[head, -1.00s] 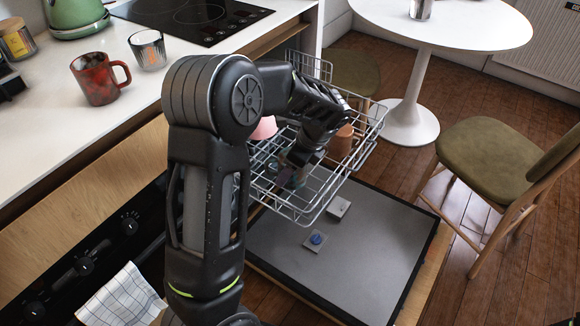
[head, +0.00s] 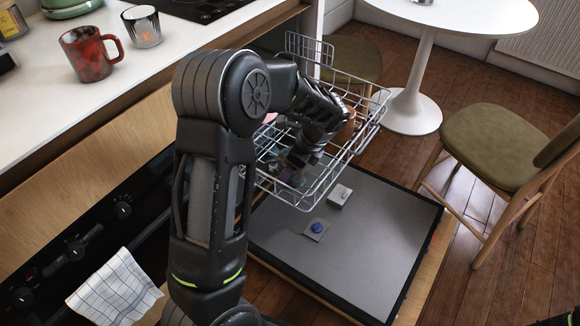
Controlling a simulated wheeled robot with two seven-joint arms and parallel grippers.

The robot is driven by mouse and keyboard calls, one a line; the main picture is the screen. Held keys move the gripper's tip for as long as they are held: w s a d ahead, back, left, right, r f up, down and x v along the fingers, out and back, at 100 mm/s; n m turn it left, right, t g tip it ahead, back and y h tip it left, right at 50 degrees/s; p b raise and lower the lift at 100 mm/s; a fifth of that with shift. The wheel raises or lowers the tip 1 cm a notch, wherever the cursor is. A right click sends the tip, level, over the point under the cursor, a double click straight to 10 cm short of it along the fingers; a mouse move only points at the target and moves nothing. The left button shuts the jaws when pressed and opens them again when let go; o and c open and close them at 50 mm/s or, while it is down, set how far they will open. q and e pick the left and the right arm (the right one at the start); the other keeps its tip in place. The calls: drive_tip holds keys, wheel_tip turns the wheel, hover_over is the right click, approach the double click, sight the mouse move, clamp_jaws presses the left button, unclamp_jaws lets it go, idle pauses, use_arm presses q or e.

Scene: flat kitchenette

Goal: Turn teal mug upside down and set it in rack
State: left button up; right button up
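My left arm reaches over the pulled-out wire dishwasher rack (head: 330,186). My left gripper (head: 298,165) points down inside the rack, low between its wires. A dark teal shape, which looks like the teal mug (head: 292,174), shows at the fingertips. The gripper and wires hide most of it, so I cannot tell whether it is upside down, resting on the rack or gripped. An orange-brown mug (head: 346,132) and a pink item (head: 270,117) are also in the rack, partly hidden by my arm. My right gripper does not show clearly.
The open dishwasher door (head: 365,245) lies flat below the rack. A red mottled mug (head: 90,53) and a patterned cup (head: 142,26) stand on the counter at left. A chair (head: 495,140) and a round white table (head: 460,15) stand at right.

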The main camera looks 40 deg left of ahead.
use_arm(q)
drive_tip(key=o, duration=2)
drive_tip(key=shift+p+v, duration=0.85)
drive_tip(key=shift+v, duration=3.1)
